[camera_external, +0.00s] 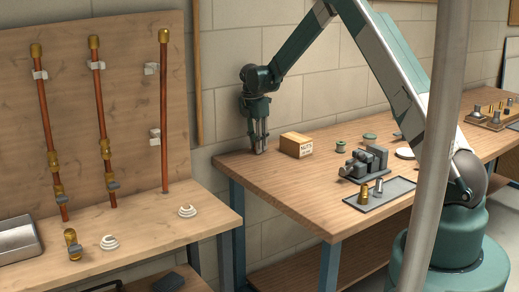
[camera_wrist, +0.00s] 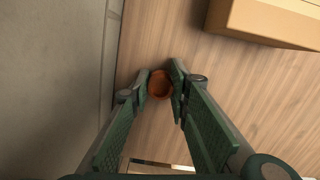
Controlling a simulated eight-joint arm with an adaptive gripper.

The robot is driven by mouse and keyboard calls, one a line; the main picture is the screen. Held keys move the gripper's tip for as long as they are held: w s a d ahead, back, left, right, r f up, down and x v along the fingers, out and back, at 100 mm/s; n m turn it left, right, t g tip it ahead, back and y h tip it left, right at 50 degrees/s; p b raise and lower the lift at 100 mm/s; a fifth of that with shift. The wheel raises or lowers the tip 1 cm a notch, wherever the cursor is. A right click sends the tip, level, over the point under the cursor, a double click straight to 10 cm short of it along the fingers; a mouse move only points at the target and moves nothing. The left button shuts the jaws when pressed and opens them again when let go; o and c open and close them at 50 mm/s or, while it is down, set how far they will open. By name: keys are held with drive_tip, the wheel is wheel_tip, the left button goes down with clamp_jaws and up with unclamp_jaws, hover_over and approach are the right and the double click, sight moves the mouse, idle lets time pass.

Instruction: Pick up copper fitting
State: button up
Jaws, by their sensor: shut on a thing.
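The copper fitting (camera_wrist: 159,84) shows in the wrist view as a small round orange-brown ring, seen from above, between my fingertips. My gripper (camera_wrist: 160,86) is shut on it, with a green padded finger on each side. In the external view my gripper (camera_external: 261,148) points straight down at the back left corner of the right workbench. The fitting cannot be made out there, as the fingers hide it. I cannot tell whether it touches the bench top.
A cardboard box (camera_external: 296,145) stands just right of my gripper, and also shows in the wrist view (camera_wrist: 268,20). The wall is close behind. A grey vise (camera_external: 366,163), a tray (camera_external: 380,194) and green spools (camera_external: 340,146) stand farther right on the workbench (camera_external: 290,185).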

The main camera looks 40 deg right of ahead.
drive_tip(key=shift+r, duration=0.15)
drive_tip(key=shift+s+r, duration=0.2)
drive_tip(key=shift+r, duration=0.2)
wheel_tip(320, 180, up, 6)
drive_tip(key=shift+r, duration=0.1)
drive_tip(key=s, duration=1.9)
drive_tip(key=shift+s, duration=0.3)
